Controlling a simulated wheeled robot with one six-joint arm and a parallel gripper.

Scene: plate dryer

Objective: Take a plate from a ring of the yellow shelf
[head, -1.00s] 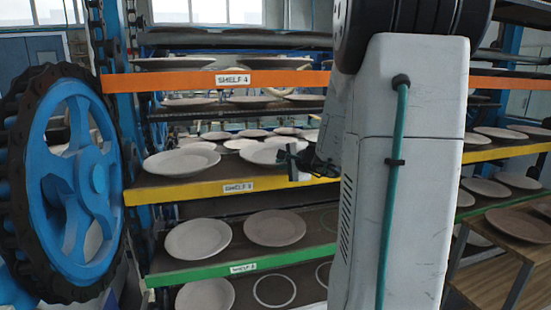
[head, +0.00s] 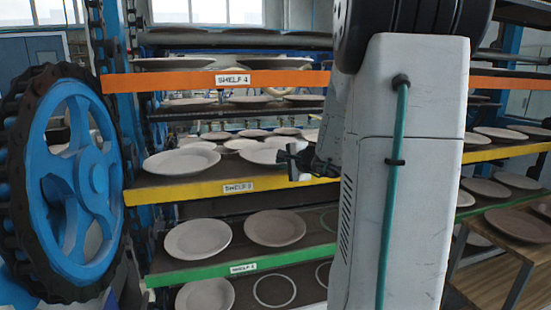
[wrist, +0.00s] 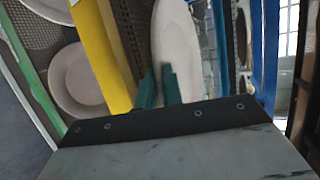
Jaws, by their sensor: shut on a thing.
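The yellow shelf (head: 172,192), labelled SHELF 3, crosses the middle of the head view and carries pale round plates. My gripper (head: 292,160) is at its front edge, at the right rim of a pale plate (head: 258,154). In the wrist view, the teal fingers of my gripper (wrist: 160,82) are shut on the near rim of the plate (wrist: 175,42). The yellow edge (wrist: 100,55) runs just left of them. Another plate (head: 181,163) lies to the left on the same shelf. Any ring under the held plate is hidden.
Below is a green-edged shelf (head: 205,272) with plates. Above is the orange shelf (head: 160,81) with plates, leaving limited height. A big blue wheel (head: 75,180) stands at the left. A wooden table (head: 492,270) with a brown plate (head: 518,225) is at the right.

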